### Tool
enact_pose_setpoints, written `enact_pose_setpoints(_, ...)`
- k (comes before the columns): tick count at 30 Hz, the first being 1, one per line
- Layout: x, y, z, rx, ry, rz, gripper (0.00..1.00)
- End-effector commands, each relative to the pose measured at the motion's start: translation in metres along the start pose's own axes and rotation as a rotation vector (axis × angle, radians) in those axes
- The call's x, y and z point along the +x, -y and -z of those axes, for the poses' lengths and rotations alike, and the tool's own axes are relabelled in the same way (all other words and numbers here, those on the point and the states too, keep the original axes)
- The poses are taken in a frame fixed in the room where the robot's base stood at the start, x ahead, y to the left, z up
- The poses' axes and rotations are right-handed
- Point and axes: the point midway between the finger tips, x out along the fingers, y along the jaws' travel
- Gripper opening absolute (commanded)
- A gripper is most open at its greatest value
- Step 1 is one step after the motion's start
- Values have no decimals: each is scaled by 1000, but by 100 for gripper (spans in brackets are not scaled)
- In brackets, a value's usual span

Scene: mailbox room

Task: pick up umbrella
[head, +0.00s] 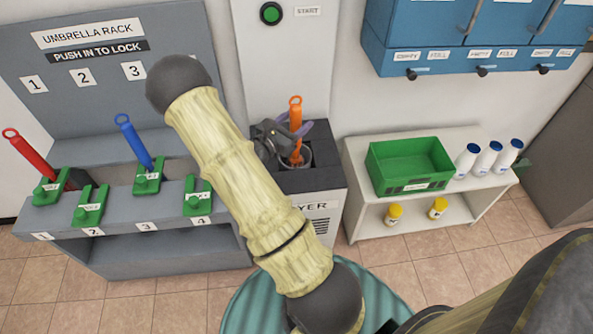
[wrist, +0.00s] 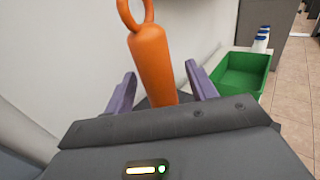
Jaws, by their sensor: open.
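An orange umbrella (head: 296,118) with a loop handle stands upright in the round dark holder (head: 305,156) of the dryer (head: 320,183). My gripper (head: 292,130) is at the holder, with its purple fingers apart. In the wrist view the orange umbrella (wrist: 152,58) stands between the two open fingers of my gripper (wrist: 160,88), with a gap on each side. Its lower end is hidden by the gripper body and the holder. A red umbrella (head: 32,157) and a blue umbrella (head: 133,142) stand in the umbrella rack (head: 110,50) at the left.
A white shelf (head: 355,170) to the right of the dryer holds a green bin (head: 408,166), white bottles (head: 467,160) and yellow bottles (head: 393,212). Blue mailboxes (head: 470,45) hang above it. The green start button (head: 270,13) is on the dryer's tall back panel.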

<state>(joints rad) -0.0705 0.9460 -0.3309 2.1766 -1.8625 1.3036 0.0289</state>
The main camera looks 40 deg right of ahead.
Motion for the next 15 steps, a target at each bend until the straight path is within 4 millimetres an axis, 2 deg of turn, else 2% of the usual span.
enact_pose_setpoints(2,0,0,0,0,0,0,57)
enact_pose_setpoints(10,0,0,0,0,0,0,4)
enact_pose_setpoints(11,0,0,0,0,0,0,0)
enact_pose_setpoints(15,0,0,0,0,1,0,0)
